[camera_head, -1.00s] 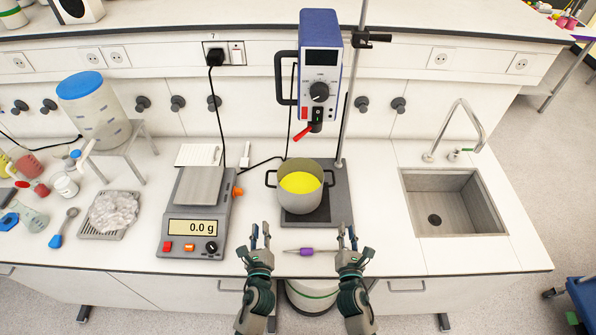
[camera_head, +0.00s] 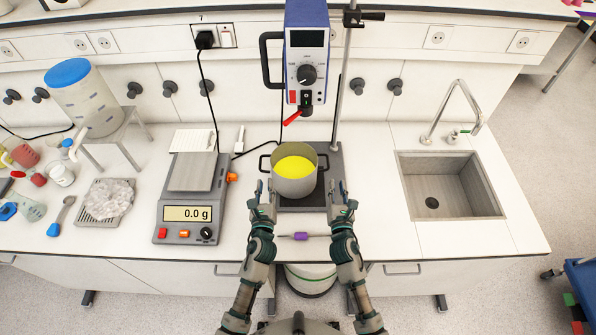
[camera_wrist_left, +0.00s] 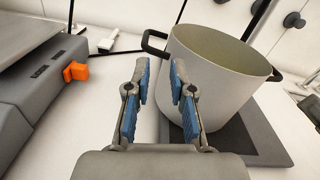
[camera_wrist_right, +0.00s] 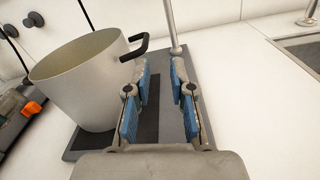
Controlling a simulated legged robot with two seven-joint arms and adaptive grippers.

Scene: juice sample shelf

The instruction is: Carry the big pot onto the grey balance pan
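The big pot (camera_head: 295,184), light grey with yellow liquid inside and two dark side handles, stands upright on the dark stand base (camera_head: 320,160). The grey balance pan (camera_head: 194,171) is empty, on the balance (camera_head: 190,213) to the left, which reads 0.0 g. My left gripper (camera_head: 264,192) is open and empty at the pot's left front; in the left wrist view (camera_wrist_left: 158,80) its fingers stand apart, below the left handle (camera_wrist_left: 154,42). My right gripper (camera_head: 338,190) is open and empty at the pot's right front; in the right wrist view the right handle (camera_wrist_right: 134,46) lies just beyond its fingers.
A blue overhead stirrer (camera_head: 306,60) hangs on a metal rod (camera_head: 343,90) behind the pot. A purple-handled tool (camera_head: 300,236) lies between my arms. The sink (camera_head: 450,185) is at right; glassware and a foil-filled tray (camera_head: 105,200) are at left.

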